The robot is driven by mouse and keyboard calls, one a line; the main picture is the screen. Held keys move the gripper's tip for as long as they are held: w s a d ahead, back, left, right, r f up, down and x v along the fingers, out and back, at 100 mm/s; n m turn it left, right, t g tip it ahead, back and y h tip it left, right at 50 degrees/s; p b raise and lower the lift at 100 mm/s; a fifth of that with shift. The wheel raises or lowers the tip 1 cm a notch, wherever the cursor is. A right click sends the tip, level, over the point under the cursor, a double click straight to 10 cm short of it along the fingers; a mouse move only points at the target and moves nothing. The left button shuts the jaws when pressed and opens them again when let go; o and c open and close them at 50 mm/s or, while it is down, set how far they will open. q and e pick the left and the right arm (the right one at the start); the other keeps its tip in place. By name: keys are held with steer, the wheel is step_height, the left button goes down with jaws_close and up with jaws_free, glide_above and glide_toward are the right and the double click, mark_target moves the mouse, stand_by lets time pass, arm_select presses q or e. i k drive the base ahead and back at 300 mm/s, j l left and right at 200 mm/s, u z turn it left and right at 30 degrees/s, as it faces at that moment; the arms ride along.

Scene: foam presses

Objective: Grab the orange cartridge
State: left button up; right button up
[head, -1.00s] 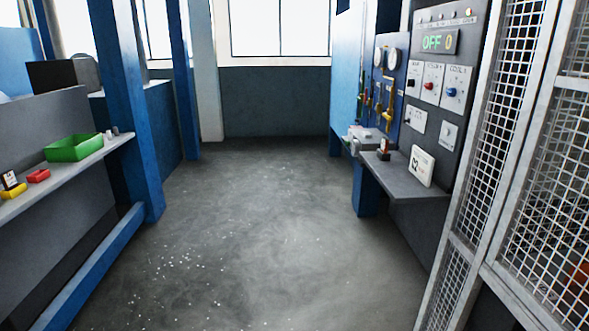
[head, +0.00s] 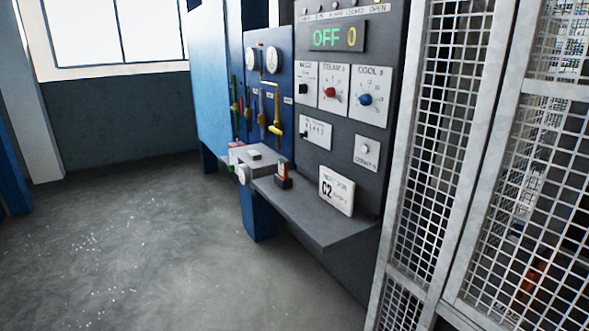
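A small orange cartridge (head: 283,169) stands upright in a dark holder (head: 283,183) on the grey shelf (head: 310,216) below the control panel. It is small in the head view, so fine detail is not clear. Neither of my grippers shows in this view.
A white card marked C2 (head: 337,191) leans on the shelf to the cartridge's right. A grey device (head: 255,168) sits to its left. The control panel (head: 345,150) reads OFF 0. A mesh guard (head: 440,150) stands at the right. The floor (head: 130,250) at left is open.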

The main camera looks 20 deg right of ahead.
mark_target(282, 164)
steer(key=i+j+z, duration=0.15)
steer(key=i+z, duration=0.2)
steer(key=i+j+z, duration=0.2)
steer(key=z, duration=0.15)
steer(key=i+j+z, duration=0.2)
steer(key=z, duration=0.2)
steer(key=j, duration=0.1)
